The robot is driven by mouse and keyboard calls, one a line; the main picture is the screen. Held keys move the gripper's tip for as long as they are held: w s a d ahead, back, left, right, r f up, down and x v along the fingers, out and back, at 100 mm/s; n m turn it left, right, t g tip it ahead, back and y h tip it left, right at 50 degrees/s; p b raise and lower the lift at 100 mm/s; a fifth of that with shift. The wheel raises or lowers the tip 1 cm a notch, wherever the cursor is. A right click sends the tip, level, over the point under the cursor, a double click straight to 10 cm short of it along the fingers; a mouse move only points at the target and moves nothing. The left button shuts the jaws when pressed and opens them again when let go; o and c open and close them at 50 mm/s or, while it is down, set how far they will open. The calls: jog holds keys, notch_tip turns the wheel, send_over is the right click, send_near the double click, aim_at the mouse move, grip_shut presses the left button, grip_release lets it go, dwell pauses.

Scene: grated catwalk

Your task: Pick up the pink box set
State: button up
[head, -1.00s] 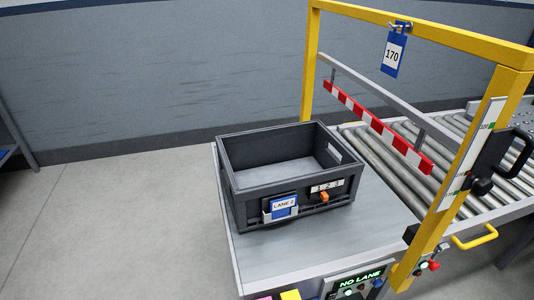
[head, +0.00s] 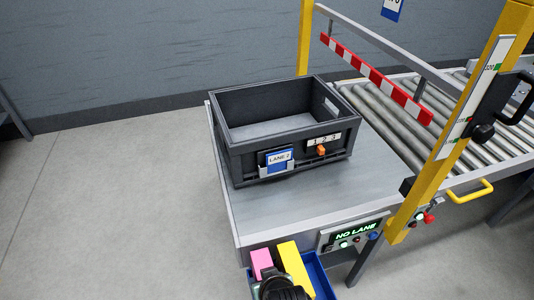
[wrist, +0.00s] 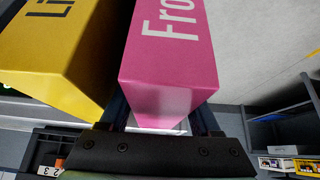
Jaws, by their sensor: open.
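The pink box (head: 261,262) stands in a blue tray (head: 321,278) at the bottom of the head view, left of a yellow box (head: 293,262). My gripper (wrist: 160,118) is open. In the wrist view the pink box (wrist: 172,60), lettered "Fro...", lies between and beyond its two fingers; I cannot tell whether they touch it. The yellow box (wrist: 55,50), lettered "Li...", is close beside the left finger. In the head view my dark wrist covers the lower part of both boxes, and the fingertips are hidden.
A dark grey crate (head: 235,160) labelled "LANE 2" stands on the metal table (head: 300,205) behind the tray. A panel reading "NO LANE" (head: 355,230) is on the table's front. A yellow frame (head: 450,130) and roller conveyor (head: 400,115) are at right. Floor at left is clear.

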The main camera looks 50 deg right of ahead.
jog(key=shift+w+d+f, duration=0.2)
jog(key=shift+w+f, duration=0.05)
jog(key=shift+f, duration=0.2)
grip_shut()
jog(key=shift+r, duration=0.15)
